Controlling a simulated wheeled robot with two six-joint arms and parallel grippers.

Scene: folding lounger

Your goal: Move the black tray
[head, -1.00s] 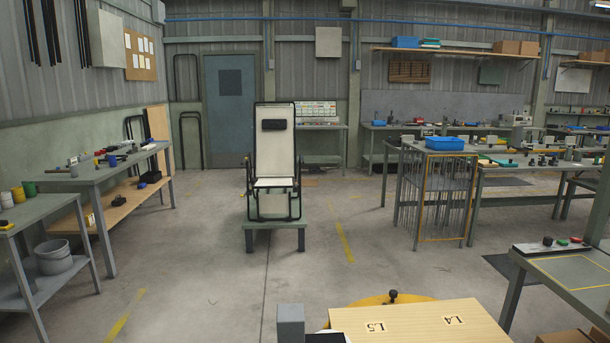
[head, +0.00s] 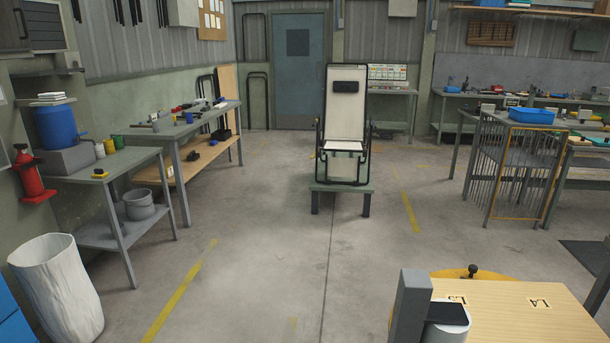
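I cannot clearly make out a black tray in the head view. Small dark items (head: 219,136) lie on the wooden lower shelf of the left workbench, too small to tell what they are. The folding lounger (head: 345,118), with a pale seat, black frame and dark headrest pad, stands upright on a low grey-green platform (head: 342,188) in the middle. Neither of my grippers is in view.
Left are a workbench (head: 190,128), a nearer table (head: 85,176) with a blue container (head: 58,126), and a white bin (head: 58,285). A wire cage (head: 515,175) stands right. A wooden top (head: 530,312) fills the lower right. The central floor is clear.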

